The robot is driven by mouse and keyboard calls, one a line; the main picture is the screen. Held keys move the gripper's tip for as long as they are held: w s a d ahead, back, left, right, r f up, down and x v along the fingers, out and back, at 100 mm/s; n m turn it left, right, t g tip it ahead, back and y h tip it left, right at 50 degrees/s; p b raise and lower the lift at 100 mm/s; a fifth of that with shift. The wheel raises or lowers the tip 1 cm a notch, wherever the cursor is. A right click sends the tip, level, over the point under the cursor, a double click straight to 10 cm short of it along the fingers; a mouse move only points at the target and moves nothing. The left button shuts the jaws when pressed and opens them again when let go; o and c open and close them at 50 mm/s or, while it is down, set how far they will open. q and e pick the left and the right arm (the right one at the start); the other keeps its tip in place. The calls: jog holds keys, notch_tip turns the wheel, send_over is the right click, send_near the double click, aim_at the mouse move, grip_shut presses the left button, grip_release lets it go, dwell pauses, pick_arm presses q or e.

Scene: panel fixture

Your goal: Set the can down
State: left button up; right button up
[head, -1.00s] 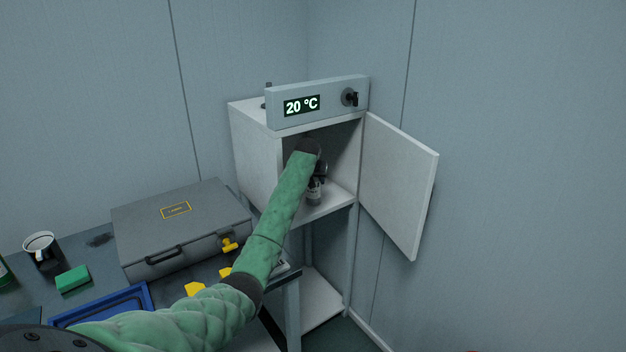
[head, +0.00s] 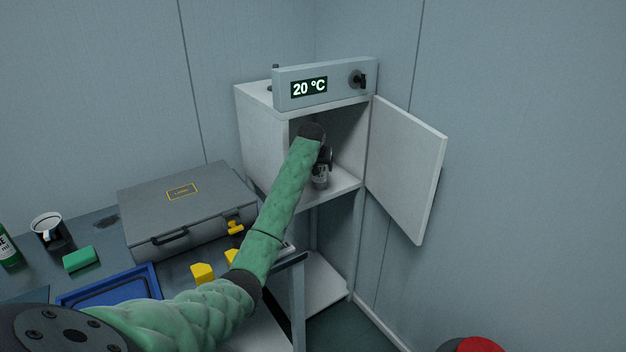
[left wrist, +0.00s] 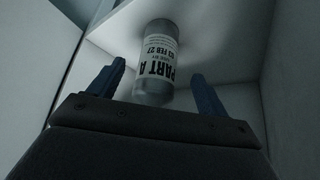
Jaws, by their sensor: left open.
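The can (left wrist: 155,62) is a grey cylinder with a white label reading "PART A". In the left wrist view it stands on the white floor of the open cabinet, between and beyond my fingertips. In the head view the can (head: 320,178) shows below my wrist, partly hidden by it. My left gripper (left wrist: 157,85) is open, its two blue fingers spread apart on either side of the can with gaps visible. In the head view my left arm reaches into the cabinet (head: 262,140). My right gripper is not in view.
The cabinet door (head: 405,165) stands open to the right. A control panel (head: 325,83) reading 20 °C sits on top.

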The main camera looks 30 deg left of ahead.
pick_arm(q)
jog(key=s+d+b, duration=0.1)
jog(key=s+d, duration=0.2)
jog(key=s, duration=0.4)
jog(key=shift+s, duration=0.35)
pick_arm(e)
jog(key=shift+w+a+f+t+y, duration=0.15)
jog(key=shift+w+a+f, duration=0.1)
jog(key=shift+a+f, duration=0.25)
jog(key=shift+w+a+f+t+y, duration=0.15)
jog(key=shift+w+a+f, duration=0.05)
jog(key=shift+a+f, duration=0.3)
pick_arm(q)
jog(key=shift+d, duration=0.1)
jog(key=shift+m, duration=0.3)
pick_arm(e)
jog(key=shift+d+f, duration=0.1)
